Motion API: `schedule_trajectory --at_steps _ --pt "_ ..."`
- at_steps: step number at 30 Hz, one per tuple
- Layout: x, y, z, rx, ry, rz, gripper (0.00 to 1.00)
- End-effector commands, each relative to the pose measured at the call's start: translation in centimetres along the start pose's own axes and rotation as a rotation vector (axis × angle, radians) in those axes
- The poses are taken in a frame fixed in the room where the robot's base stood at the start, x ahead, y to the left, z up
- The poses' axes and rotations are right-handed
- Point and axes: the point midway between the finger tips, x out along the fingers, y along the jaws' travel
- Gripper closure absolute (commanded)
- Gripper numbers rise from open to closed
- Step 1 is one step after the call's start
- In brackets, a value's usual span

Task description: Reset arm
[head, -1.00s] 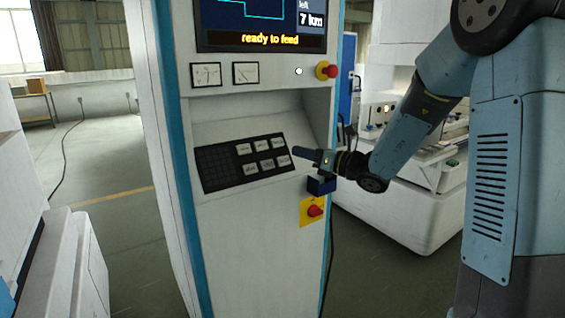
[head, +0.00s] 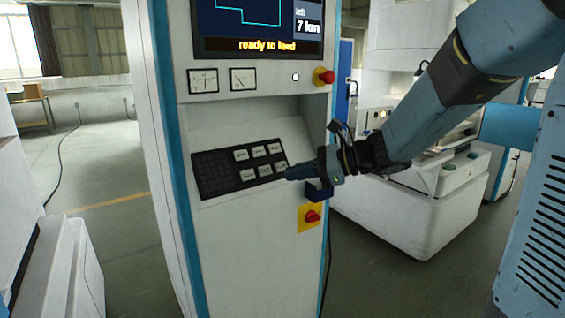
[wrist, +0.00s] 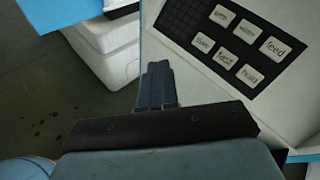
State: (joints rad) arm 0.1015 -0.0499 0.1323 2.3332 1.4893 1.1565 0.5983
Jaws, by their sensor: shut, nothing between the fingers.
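My gripper (head: 291,173) is shut and empty, in front of the lower right end of the black keypad panel (head: 218,182) on the white machine console. In the wrist view, its closed blue fingers (wrist: 156,86) point up past the console's edge, left of the keys. The keypad (wrist: 190,22) there shows pale keys, among them "feed" (wrist: 275,47), "reset" and "hold" (wrist: 249,73). Whether the fingertips touch anything, I cannot tell. The screen (head: 258,28) above reads "ready to feed" and "7 km".
A red button on a yellow plate (head: 311,217) sits below my gripper, and another red knob (head: 324,76) is above it. A dark blue box (head: 319,191) juts from the console under my gripper. White machines stand at right and left. Open floor (head: 125,235) lies left.

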Motion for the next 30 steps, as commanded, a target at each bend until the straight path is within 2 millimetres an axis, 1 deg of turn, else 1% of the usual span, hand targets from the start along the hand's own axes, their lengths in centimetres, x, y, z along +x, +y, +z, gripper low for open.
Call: schedule_trajectory --at_steps 1,6,9,11,15,17,18,24,27,30 --pt "-0.7 1.6 0.4 -0.09 0.049 0.036 1.0" --pt "-3.4 6.2 0.2 -0.387 0.22 0.17 1.0" --pt "-5.4 8.5 -0.3 -0.561 0.321 0.25 1.0" --pt "-6.7 9.7 -0.6 -0.665 0.383 0.298 1.0" --pt "-10.1 12.1 -1.5 -0.902 0.525 0.416 1.0" --pt "-11.7 12.9 -1.8 -1.002 0.587 0.468 1.0" --pt "-12.8 13.4 -2.0 -1.066 0.629 0.504 1.0" --pt "-18.2 15.2 -2.8 -1.364 0.83 0.687 1.0" --pt "-20.4 15.6 -2.9 -1.471 0.91 0.765 1.0" --pt "-21.9 15.8 -2.9 -1.541 0.966 0.823 1.0"
